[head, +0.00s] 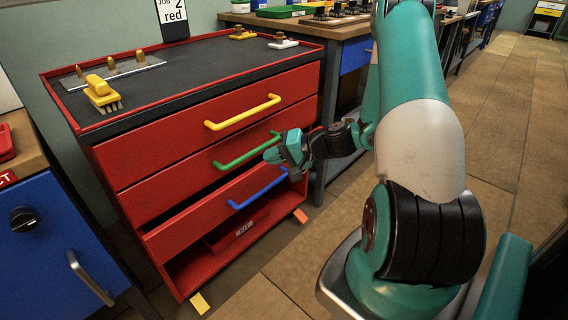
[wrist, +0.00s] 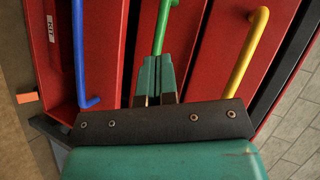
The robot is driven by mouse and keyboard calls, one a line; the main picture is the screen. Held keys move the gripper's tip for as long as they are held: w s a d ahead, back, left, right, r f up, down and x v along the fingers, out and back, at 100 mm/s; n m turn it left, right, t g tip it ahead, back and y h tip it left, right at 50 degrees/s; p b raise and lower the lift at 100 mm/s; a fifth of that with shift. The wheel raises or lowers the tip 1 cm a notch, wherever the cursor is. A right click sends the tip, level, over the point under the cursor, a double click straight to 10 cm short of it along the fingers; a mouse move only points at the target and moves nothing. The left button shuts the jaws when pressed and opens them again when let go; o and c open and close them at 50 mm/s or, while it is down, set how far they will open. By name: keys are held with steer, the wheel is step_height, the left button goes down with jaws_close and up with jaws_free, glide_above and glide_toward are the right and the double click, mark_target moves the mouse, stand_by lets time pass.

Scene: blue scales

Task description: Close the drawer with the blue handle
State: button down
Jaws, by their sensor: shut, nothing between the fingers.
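The drawer with the blue handle (head: 258,189) is the lowest of three red drawers in the cabinet. Its front (head: 190,227) stands out a little, with a dark gap above it. The blue handle also shows at the left of the wrist view (wrist: 80,60). My gripper (head: 272,154) is shut and empty, in front of the cabinet. In the head view it is just above the blue handle, by the right end of the green handle (head: 240,152). In the wrist view my fingertips (wrist: 157,62) overlap the lower end of the green handle; contact cannot be told.
The yellow-handled (head: 243,113) top drawer looks shut. Below the blue-handled drawer is an open bay with a red labelled box (head: 238,232). A brush (head: 102,95) lies on the cabinet top. A workbench (head: 334,80) stands at the right; floor in front is clear.

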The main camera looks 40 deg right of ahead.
mark_target(286, 171)
steer(key=s+d+f+m+t+h, duration=0.2)
steer(key=s+d+f+m+h, duration=0.15)
steer(key=d+f, duration=0.2)
steer(key=s+d+f+m+t+h, duration=0.1)
steer(key=s+d+f+m+h, duration=0.15)
steer(key=d+f+m, duration=0.35)
steer(key=shift+n+h, duration=0.3)
steer(key=shift+n, duration=0.35)
steer(key=w+b, duration=0.1)
steer(key=w, duration=0.5)
steer(key=w+b, duration=0.1)
steer(key=w, duration=0.5)
steer(key=shift+w+d+f+b, duration=0.15)
steer(key=shift+w+f+b, duration=0.05)
steer(key=shift+w+b, duration=0.15)
steer(key=shift+w, duration=0.45)
